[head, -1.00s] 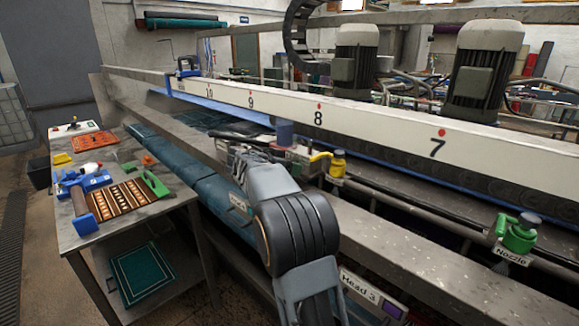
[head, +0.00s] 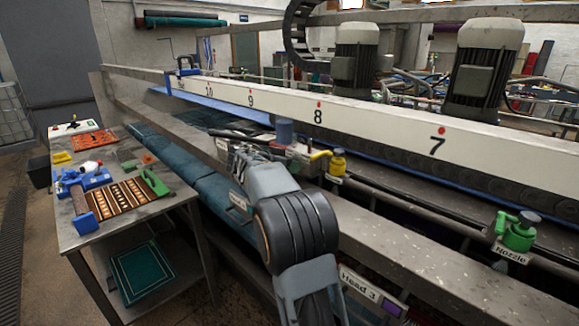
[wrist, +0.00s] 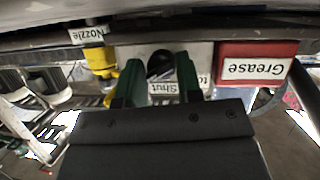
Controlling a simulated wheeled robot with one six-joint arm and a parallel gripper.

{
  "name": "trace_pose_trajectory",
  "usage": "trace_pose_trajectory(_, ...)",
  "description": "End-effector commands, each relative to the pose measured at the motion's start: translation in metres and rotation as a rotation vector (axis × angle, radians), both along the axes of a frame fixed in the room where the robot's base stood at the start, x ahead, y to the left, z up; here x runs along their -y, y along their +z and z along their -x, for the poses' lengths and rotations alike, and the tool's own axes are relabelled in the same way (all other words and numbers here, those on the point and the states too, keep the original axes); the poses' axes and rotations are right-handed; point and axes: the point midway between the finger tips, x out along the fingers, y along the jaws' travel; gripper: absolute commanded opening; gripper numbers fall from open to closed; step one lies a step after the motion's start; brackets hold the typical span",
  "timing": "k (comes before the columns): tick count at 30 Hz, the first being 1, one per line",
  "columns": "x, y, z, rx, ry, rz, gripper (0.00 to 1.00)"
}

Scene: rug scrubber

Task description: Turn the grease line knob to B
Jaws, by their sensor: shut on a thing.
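The black knob (wrist: 160,65) shows in the wrist view on a pale grey plate. A label reading "Shut" (wrist: 164,87) lies just below it, and part of a "to" label shows to its right, mostly covered by a finger. A red box with a white "Grease" label (wrist: 257,66) is right of the plate. My gripper (wrist: 158,72) has its two green fingers on either side of the knob, shut on it. In the head view my arm hides the knob and fingers. No B mark can be made out.
In the head view, a yellow valve (head: 337,163) and a green valve (head: 518,235) sit along the rail. A cluttered side table (head: 140,226) is at left.

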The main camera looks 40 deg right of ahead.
Motion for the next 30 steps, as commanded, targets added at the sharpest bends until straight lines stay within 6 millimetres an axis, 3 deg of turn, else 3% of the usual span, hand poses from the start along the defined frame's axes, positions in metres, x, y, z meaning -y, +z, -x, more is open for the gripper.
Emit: trace_pose_trajectory(30, -0.0012, -0.0027, -0.0039, -0.749, 0.002, 0.136, 0.09)
